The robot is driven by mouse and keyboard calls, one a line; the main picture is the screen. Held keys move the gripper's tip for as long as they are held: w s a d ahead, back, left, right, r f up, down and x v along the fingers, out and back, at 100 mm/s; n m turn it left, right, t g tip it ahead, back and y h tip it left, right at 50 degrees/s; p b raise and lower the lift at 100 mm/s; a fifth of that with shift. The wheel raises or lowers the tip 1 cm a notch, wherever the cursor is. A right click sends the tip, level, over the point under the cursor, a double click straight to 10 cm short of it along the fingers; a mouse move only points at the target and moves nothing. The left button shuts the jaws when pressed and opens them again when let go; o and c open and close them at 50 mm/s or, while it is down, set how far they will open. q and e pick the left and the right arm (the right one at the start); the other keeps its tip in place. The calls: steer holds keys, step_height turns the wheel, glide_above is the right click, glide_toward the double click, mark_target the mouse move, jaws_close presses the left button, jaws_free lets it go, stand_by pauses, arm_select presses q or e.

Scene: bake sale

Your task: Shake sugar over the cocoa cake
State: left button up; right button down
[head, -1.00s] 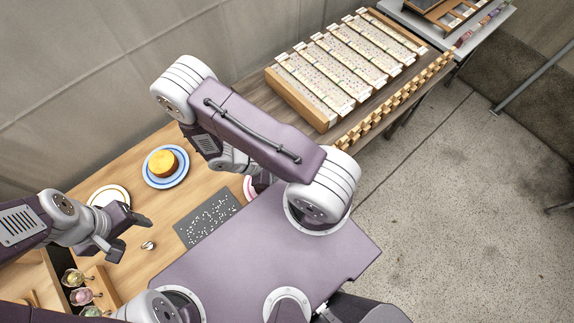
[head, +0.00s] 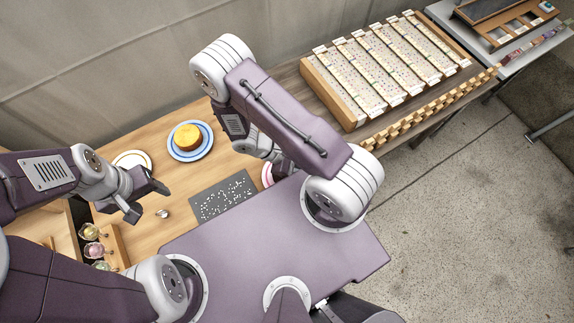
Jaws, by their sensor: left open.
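A round cake with a golden-yellow top (head: 187,136) sits on a blue-and-white plate (head: 174,154) toward the back of the wooden table. I cannot make out a dark cocoa cake. My left gripper (head: 147,202) is open and empty, at the left part of the table. A small silvery object (head: 162,213) lies just right of its fingers; it is too small to tell whether it is a sugar shaker. My right arm crosses the middle of the view, and its gripper is hidden behind it. A pink-rimmed plate (head: 267,175) is mostly hidden by that arm.
A dark white-speckled mat (head: 225,196) lies on the table. A white plate (head: 133,157) is partly behind my left arm. Small cups of coloured contents (head: 90,231) stand in a wooden holder at lower left. A large slatted board (head: 390,75) fills the back right table.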

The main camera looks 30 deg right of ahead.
step_height(320, 180, up, 3)
steer(key=p, duration=0.3)
steer(key=shift+r, duration=0.2)
step_height(320, 180, down, 4)
steer(key=b, duration=0.3)
steer(key=shift+r, duration=0.3)
steer(key=shift+w+a, duration=0.1)
steer(key=w+a+r+n, duration=0.1)
steer(key=w+a+r+n+t, duration=0.1)
steer(key=w, duration=0.1)
steer(key=w+r+t+h, duration=0.1)
steer(key=w+r, duration=0.1)
steer(key=shift+w+a+n, duration=0.25)
steer(key=shift+a+n, duration=0.15)
steer(key=w+a+r+n+t+y, duration=0.1)
steer(key=w+a+r+n+t, duration=0.1)
steer(key=w+r+n+t, duration=0.7)
steer(key=shift+w+a+n+t, duration=0.15)
steer(key=shift+w+n+t, duration=0.25)
steer(key=shift+w+n, duration=0.95)
